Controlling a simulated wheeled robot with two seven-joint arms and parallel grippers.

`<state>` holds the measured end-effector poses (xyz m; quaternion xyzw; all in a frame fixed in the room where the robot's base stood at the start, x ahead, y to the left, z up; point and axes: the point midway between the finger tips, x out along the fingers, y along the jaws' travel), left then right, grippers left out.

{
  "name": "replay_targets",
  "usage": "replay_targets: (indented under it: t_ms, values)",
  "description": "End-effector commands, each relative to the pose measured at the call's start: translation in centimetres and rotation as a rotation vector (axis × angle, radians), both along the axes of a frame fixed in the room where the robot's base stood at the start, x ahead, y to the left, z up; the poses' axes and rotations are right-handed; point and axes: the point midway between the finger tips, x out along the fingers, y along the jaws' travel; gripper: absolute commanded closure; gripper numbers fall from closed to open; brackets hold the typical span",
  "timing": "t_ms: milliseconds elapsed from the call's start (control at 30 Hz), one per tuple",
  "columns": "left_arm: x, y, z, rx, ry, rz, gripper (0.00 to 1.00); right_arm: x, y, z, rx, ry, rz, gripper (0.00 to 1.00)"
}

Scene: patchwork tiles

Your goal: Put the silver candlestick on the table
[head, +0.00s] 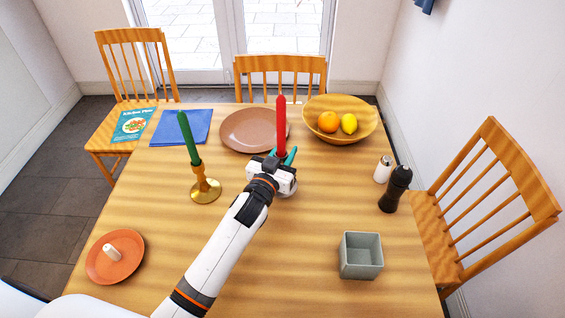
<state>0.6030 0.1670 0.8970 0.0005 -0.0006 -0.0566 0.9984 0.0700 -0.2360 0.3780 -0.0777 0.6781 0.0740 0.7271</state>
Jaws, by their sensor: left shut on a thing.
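My left gripper (283,158), with teal fingers, reaches over the middle of the wooden table (300,225) and is shut. A red candle (281,125) stands upright just behind and above the fingers. The silver candlestick under it is hidden by my gripper, which appears to be shut on it. I cannot tell whether its base touches the table. A different candlestick, gold (206,190) with a tilted green candle (188,138), stands on the table to the left of my gripper. My right gripper is not in view.
A brown plate (240,132) lies close behind the gripper. A fruit bowl (355,130), salt shaker (383,169), dark pepper mill (394,190), grey box (361,256), orange saucer (100,265) and blue mat (170,128) stand around. The table's front middle, right of my arm, is clear.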

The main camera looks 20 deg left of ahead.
Motion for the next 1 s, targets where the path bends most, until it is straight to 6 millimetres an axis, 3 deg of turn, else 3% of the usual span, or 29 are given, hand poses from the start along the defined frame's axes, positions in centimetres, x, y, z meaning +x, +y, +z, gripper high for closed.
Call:
replay_targets:
  t_ms: [200, 633, 667, 767, 1000]
  values:
    - [0.0, -0.1, -3.0, -0.004, 0.001, 0.0, 1.0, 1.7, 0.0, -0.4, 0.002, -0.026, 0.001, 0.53]
    - [0.0, 0.0, -3.7, -0.002, -0.001, -0.001, 1.0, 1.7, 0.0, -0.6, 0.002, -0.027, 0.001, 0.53]
    - [0.0, 0.0, -3.8, -0.002, 0.002, 0.0, 0.66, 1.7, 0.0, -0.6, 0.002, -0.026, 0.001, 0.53]
    - [0.0, 0.0, -3.7, -0.002, 0.002, 0.0, 0.5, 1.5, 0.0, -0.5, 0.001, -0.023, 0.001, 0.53]
    - [0.0, 0.0, -3.7, -0.002, 0.002, 0.0, 0.47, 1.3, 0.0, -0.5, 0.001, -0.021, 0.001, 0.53]
